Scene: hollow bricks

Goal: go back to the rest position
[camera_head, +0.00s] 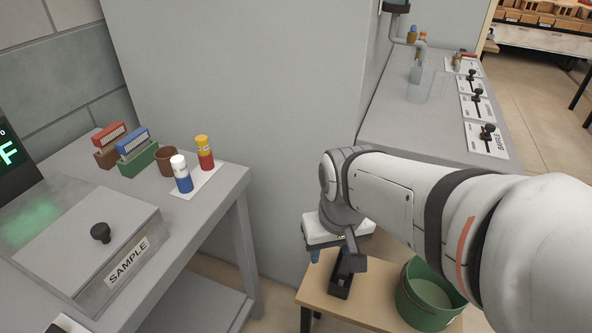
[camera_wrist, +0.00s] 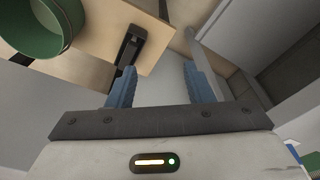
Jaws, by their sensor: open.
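My gripper (camera_wrist: 160,84) shows in the wrist view with two blue fingers set well apart and nothing between them. In the head view my gripper (camera_head: 316,256) hangs fingers down near the left edge of a low wooden table (camera_head: 375,308). One blue finger shows there; the other is hidden. A black narrow holder (camera_head: 342,274) stands on that table just right of the finger, and it also shows in the wrist view (camera_wrist: 130,45). I cannot tell whether the holder is empty.
A green bucket (camera_head: 428,298) stands on the low table, partly behind my arm. On the left, a grey bench (camera_head: 215,193) carries a SAMPLE box (camera_head: 95,240), red and blue boxes, a brown cup and two bottles. A counter (camera_head: 400,125) with BARBLE-like labelled levers stands at the back right.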

